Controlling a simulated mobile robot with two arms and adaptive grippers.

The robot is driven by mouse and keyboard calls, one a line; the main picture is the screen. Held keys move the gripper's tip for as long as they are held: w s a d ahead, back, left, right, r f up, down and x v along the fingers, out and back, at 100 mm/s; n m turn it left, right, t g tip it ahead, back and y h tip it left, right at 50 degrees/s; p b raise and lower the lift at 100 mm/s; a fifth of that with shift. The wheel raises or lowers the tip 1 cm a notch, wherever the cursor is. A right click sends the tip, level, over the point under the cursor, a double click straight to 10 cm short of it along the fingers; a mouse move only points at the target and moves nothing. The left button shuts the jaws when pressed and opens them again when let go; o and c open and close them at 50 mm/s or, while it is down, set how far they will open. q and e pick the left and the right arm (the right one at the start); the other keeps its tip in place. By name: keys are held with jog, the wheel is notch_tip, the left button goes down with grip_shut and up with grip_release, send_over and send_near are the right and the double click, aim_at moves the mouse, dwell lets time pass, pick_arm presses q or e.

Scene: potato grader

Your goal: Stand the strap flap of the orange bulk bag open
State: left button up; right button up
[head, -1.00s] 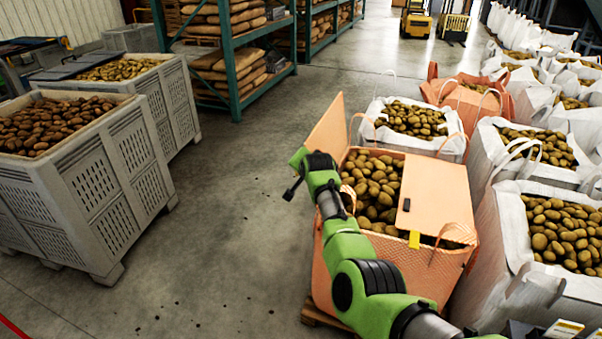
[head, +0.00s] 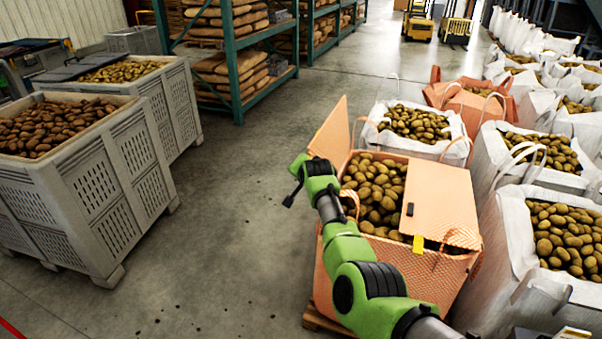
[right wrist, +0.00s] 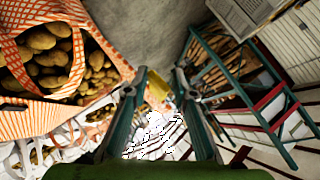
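The orange bulk bag (head: 340,264) stands full of potatoes on a pallet at centre right in the head view. One orange flap (head: 330,134) stands up at its far left edge. Another orange flap (head: 442,205), with a small dark strip, lies over the right part of the potatoes. A yellow tag (head: 418,244) hangs at the bag's near edge. I cannot tell which flap has the strap. My right gripper (head: 292,187) is just left of the bag, apart from the flaps. In the right wrist view its fingers (right wrist: 161,74) are apart with nothing held. My left gripper is not in view.
White bulk bags (head: 520,275) of potatoes crowd the right side, and another orange bag (head: 466,105) stands behind. Grey crates (head: 105,190) stand at left, a green rack (head: 237,75) at the back. The concrete floor between crates and bag is clear.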

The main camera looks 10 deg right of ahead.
jog(key=shift+s+d+r, duration=0.1)
jog(key=shift+d+r, duration=0.2)
jog(key=shift+r, duration=0.15)
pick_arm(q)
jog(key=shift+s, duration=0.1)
pick_arm(e)
jog(key=v, duration=0.7)
jog(key=shift+s, duration=0.25)
dwell(0.4)
